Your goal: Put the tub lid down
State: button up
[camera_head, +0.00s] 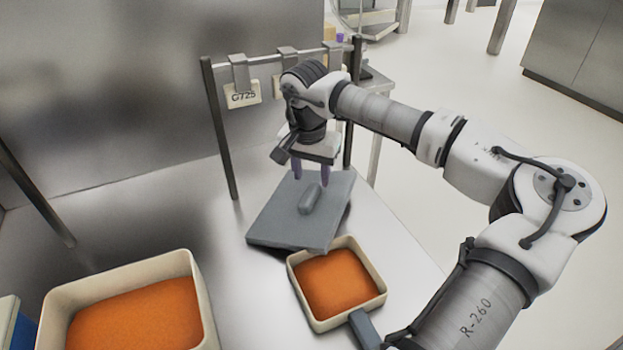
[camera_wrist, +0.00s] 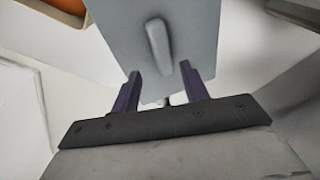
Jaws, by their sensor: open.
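The tub lid (camera_head: 276,216) is a flat grey square plate with a raised bar handle (camera_head: 311,198) in its middle. It lies over the metal table, just behind the small cream tub (camera_head: 294,284), which holds orange contents and is uncovered. Its near edge comes close to the tub's back rim; I cannot tell if they touch. My gripper (camera_head: 311,174) has two purple fingers, open and empty, above the lid's far part behind the handle. In the wrist view the lid (camera_wrist: 122,30) and handle (camera_wrist: 158,38) show beyond the open fingers (camera_wrist: 160,72), clear of them.
A larger cream bin (camera_head: 204,300) with orange contents stands at the front left. A dark rail frame (camera_head: 222,130) with hanging tags (camera_head: 241,95) stands behind the lid. A blue-grey handle (camera_head: 366,330) shows by the small tub. The table (camera_head: 190,215) is bare left of the lid.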

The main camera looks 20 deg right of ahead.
notch_tip(320, 180, up, 10)
jog(key=s, duration=0.1)
jog(key=shift+a+b, duration=0.4)
